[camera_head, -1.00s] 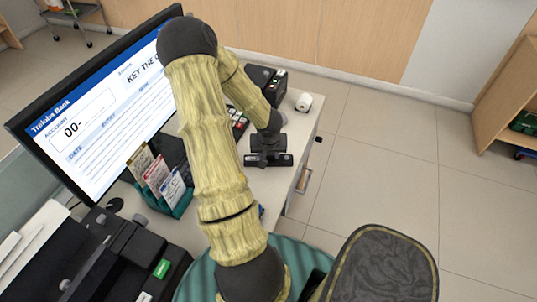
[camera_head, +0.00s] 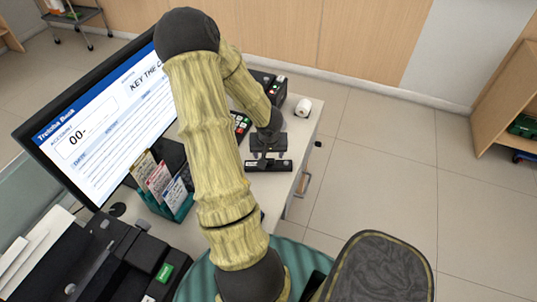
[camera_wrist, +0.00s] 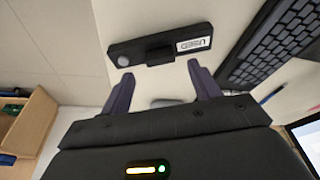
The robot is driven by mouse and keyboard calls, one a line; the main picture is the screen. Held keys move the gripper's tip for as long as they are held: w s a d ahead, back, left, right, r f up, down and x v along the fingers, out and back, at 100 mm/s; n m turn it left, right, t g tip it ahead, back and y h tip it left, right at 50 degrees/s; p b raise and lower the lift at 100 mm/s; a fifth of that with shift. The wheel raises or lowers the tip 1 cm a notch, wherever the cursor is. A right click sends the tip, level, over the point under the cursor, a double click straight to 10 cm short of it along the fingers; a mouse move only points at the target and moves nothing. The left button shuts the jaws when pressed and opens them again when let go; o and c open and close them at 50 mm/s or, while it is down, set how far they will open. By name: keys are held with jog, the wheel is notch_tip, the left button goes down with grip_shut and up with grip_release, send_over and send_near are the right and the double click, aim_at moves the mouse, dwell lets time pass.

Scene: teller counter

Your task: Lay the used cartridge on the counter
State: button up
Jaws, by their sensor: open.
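The used cartridge (camera_wrist: 124,51) is a black bar with a white label reading "USED" and a grey round knob at one end. In the wrist view it lies on the pale counter (camera_wrist: 225,20), just beyond my fingertips. My gripper (camera_wrist: 160,73) is open, with its two dark fingers apart and nothing between them. In the head view the cartridge (camera_head: 285,166) lies flat near the counter's right edge, and my gripper (camera_head: 267,154) is just behind it, with a small gap visible.
A black keyboard (camera_wrist: 275,42) is close to the right in the wrist view. A monitor (camera_head: 100,110), a card holder (camera_head: 176,200) and a white roll (camera_head: 303,107) stand on the counter. A chair (camera_head: 378,270) is in front. Open floor lies to the right.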

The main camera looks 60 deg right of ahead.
jog(key=p+v, duration=0.3)
jog(key=v, duration=0.4)
jog(key=shift+r, duration=0.25)
jog(key=shift+w, duration=0.1)
